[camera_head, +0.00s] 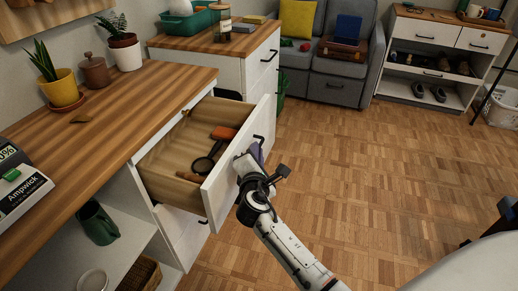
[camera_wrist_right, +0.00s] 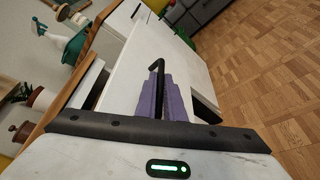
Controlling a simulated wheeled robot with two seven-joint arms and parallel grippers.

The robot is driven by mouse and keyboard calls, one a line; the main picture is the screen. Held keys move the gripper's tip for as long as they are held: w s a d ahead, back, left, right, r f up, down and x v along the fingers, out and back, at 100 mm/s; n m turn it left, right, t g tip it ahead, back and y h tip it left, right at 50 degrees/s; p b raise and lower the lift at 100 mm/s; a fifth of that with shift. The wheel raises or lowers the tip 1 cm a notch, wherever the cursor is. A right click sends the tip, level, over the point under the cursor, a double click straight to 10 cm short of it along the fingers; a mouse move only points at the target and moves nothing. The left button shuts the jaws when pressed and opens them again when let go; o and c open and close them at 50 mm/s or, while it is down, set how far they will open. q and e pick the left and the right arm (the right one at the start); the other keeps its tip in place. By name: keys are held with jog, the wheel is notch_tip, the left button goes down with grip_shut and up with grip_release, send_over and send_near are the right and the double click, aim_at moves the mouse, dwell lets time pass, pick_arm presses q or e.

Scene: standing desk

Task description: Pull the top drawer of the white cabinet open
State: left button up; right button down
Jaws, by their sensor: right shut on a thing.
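The top drawer (camera_head: 216,188) of the white cabinet under the wooden desk top is pulled well out. Inside it lie a magnifying glass (camera_head: 204,164) with a dark rim and an orange item (camera_head: 223,133). My right gripper (camera_head: 254,150) is at the outer side of the drawer front, shut on the black drawer handle (camera_head: 259,140). In the right wrist view the purple fingers (camera_wrist_right: 164,98) are around the black handle (camera_wrist_right: 157,66), next to the white drawer front (camera_wrist_right: 125,75). My left gripper is not in view.
Lower drawers (camera_head: 183,230) below are shut. A second white cabinet (camera_head: 230,70) stands just behind the open drawer. The parquet floor (camera_head: 370,170) to the right is clear.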

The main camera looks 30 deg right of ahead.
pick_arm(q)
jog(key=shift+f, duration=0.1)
pick_arm(e)
jog(key=shift+a+f, duration=0.1)
jog(key=shift+a, duration=0.05)
jog(key=c, duration=2.2)
grip_release()
jog(key=shift+o, duration=0.2)
